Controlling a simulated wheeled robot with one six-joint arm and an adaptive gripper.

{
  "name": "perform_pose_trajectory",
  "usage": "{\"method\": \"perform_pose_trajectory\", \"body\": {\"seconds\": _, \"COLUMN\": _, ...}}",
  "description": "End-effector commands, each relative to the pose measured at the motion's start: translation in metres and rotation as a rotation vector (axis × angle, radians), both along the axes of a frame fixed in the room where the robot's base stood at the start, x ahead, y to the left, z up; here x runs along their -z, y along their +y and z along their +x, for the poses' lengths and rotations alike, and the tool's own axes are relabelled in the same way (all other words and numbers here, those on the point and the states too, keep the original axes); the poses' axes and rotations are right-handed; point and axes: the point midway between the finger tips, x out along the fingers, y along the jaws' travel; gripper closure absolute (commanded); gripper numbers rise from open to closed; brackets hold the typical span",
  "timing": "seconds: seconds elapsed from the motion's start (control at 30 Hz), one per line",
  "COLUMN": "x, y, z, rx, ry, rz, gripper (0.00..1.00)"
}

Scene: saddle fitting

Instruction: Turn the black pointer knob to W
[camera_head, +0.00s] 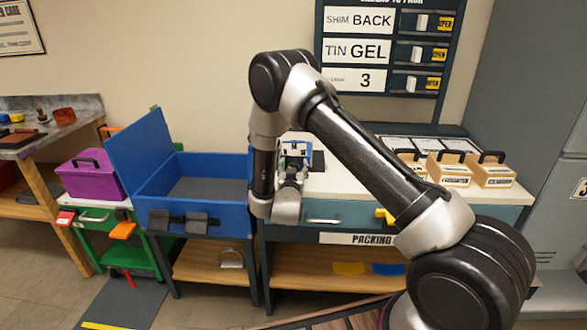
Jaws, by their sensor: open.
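My gripper (295,152) is small in the head view, at the end of my arm over the left part of the white packing bench top. It is seen from behind, partly covered by my wrist, and its jaws are open. I cannot make out anything between the jaws. I cannot make out the black pointer knob or a W mark; they may be hidden behind my arm and gripper or too small to tell.
An open blue chest (215,180) stands left of my wrist, its lid raised. A purple box (91,174) is farther left. Wooden boxes with black handles (450,170) stand on the right of the bench (345,183). An order board (385,50) hangs behind.

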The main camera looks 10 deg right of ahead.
Motion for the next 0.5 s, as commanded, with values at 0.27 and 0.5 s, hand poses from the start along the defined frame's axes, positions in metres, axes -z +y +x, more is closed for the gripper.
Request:
{"method": "perform_pose_trajectory", "body": {"seconds": 0.27, "x": 0.0, "y": 0.0001, "z": -0.0002, "rx": 0.0, "ry": 0.0, "rz": 0.0, "gripper": 0.79}}
{"method": "perform_pose_trajectory", "body": {"seconds": 0.5, "x": -0.0001, "y": 0.0, "z": -0.0003, "rx": 0.0, "ry": -0.002, "rz": 0.006, "gripper": 0.86}}
